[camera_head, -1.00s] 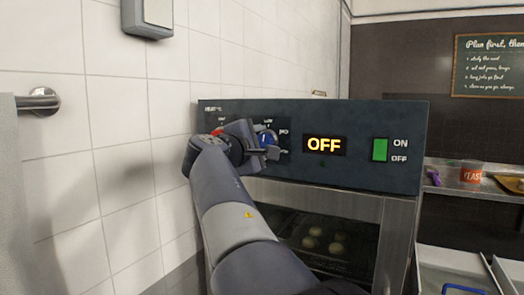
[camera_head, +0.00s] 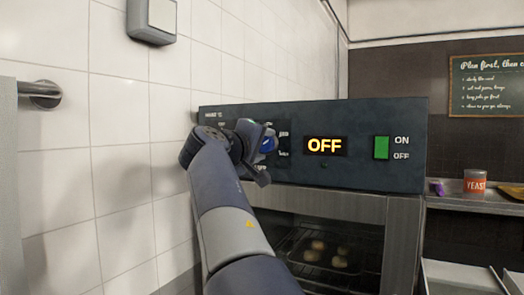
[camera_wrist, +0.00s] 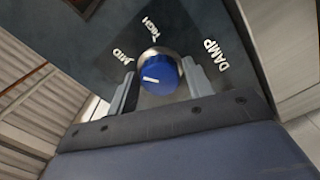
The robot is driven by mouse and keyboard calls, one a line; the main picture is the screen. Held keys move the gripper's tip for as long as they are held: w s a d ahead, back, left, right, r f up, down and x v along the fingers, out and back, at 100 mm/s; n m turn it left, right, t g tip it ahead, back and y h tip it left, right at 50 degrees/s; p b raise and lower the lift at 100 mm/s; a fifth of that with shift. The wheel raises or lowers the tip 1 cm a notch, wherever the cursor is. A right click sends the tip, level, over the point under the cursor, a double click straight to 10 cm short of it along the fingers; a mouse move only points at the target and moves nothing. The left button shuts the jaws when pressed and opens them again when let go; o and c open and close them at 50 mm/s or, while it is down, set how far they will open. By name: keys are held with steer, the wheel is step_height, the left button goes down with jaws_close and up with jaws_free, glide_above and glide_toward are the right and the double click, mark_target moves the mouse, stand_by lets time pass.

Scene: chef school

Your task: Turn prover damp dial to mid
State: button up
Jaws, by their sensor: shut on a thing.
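The prover's blue damp dial (camera_wrist: 158,76) sits between the two fingers of my gripper (camera_wrist: 162,85) in the wrist view. My gripper is shut on it. Its white pointer line lies left of the dial's middle and points roughly left in that view, below the MID label (camera_wrist: 133,55). The HIGH label (camera_wrist: 150,28) is above the dial and the DAMP label (camera_wrist: 208,60) is at its right. In the head view the blue dial (camera_head: 267,145) shows beside my gripper (camera_head: 259,153) on the dark prover panel (camera_head: 360,175). The LOW label is hidden.
Right of the dial are a display reading OFF (camera_head: 325,146) and a green switch (camera_head: 381,148). A glass door (camera_head: 325,255) with buns behind it is below. White tiled wall (camera_head: 120,150) stands close on the left. A yeast tin (camera_head: 475,183) stands on the shelf at right.

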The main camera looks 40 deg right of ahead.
steer(key=shift+f+m, duration=0.1)
steer(key=shift+m, duration=0.2)
steer(key=o, duration=0.7)
steer(key=b+v, duration=0.2)
steer(key=v, duration=0.8)
steer(key=shift+s+a+b, duration=0.1)
steer(key=shift+a+b, duration=0.25)
steer(key=shift+a, duration=0.05)
steer(key=shift+d, duration=0.1)
steer(key=p+x, duration=0.2)
steer(key=x, duration=0.8)
steer(key=shift+d+p, duration=0.35)
